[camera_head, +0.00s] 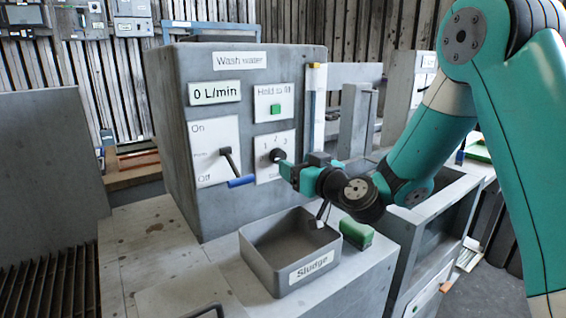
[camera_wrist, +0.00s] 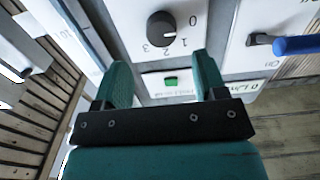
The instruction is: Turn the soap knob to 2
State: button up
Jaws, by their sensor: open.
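The soap knob (camera_head: 277,155) is a round black knob on a white plate on the grey housing front. In the wrist view the knob (camera_wrist: 162,28) appears upside down, with 0, 1, 2 and 3 around it. Its small white mark seems to face the 1 side, but I cannot tell exactly where it points. My gripper (camera_head: 288,170) is just in front of the plate. In the wrist view my gripper (camera_wrist: 160,62) is open and empty, and the knob shows beyond the two green fingertips, not clasped. The plate's lower lettering is partly hidden by my gripper.
A lever with a blue handle (camera_head: 241,182) sticks out left of the knob. A green button (camera_head: 276,110) is above it, beside the 0 L/min display (camera_head: 214,92). A grey Sludge tray (camera_head: 258,266) and a green block (camera_head: 357,232) lie below my arm.

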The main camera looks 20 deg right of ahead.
aim_at(281, 156)
jog(key=p+x, duration=0.2)
jog(key=x, duration=0.1)
jog(key=p+x, duration=0.1)
jog(key=x, duration=0.1)
jog(key=shift+a+r+p, duration=0.1)
jog(key=shift+r+p, duration=0.2)
jog(key=shift+p, duration=0.05)
jog(key=shift+w+a+f, duration=0.2)
jog(key=shift+w, duration=0.25)
jog(key=c, duration=0.9)
